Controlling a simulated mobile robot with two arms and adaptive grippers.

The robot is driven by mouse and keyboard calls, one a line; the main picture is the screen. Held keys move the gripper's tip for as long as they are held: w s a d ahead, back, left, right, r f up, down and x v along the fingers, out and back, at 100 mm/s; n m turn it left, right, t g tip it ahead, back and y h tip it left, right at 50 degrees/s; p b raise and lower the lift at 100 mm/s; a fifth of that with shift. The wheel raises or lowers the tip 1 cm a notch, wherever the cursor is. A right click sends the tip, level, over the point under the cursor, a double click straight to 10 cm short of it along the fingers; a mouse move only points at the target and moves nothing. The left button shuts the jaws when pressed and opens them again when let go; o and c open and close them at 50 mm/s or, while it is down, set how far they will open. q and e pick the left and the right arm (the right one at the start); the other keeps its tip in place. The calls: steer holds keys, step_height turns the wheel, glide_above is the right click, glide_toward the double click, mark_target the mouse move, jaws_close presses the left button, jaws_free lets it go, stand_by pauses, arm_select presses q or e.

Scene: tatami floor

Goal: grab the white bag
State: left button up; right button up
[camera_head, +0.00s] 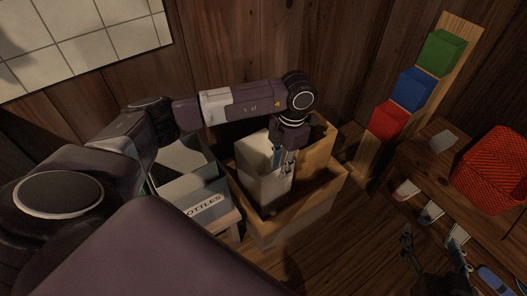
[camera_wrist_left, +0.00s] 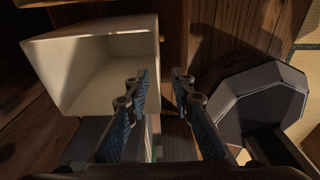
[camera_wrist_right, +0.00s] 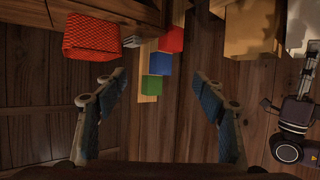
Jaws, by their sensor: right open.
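The white bag (camera_head: 258,160) is box-shaped and stands inside a wooden crate (camera_head: 318,195). Its open mouth shows in the left wrist view (camera_wrist_left: 92,65). My left gripper (camera_head: 284,161) points down at the bag's right side. Its two fingers (camera_wrist_left: 160,85) are apart, and the bag's right edge appears in line with the gap between them; I cannot tell whether they touch it. My right gripper (camera_head: 435,245) is at the lower right of the head view, away from the bag. In the right wrist view its fingers (camera_wrist_right: 160,95) are wide apart and empty.
A grey bin labelled "BOTTLES" (camera_head: 205,207) stands left of the crate. A dark octagonal container (camera_wrist_left: 262,88) is right of the left fingers. Red (camera_head: 387,120), blue (camera_head: 412,88) and green (camera_head: 442,52) blocks and a red basket (camera_head: 492,170) are at right.

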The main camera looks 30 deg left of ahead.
arm_select(q)
step_height(320, 180, down, 5)
steer(key=shift+s+a+f+b, duration=0.1)
steer(key=shift+a+b, duration=0.05)
steer(key=shift+b, duration=0.7)
arm_select(e)
step_height(320, 180, up, 9)
steer(key=w+a+t+y, duration=0.1)
steer(key=w+a+t, duration=0.1)
steer(key=t, duration=0.2)
steer(key=shift+w+r+t+y, duration=0.2)
steer(key=shift+w+t+y, duration=0.1)
steer(key=shift+w, duration=0.05)
arm_select(q)
steer(key=shift+f, duration=0.1)
arm_select(e)
steer(key=shift+r, duration=0.15)
arm_select(q)
steer(key=shift+f, duration=0.1)
arm_select(e)
steer(key=shift+r, duration=0.25)
arm_select(q)
jaws_close()
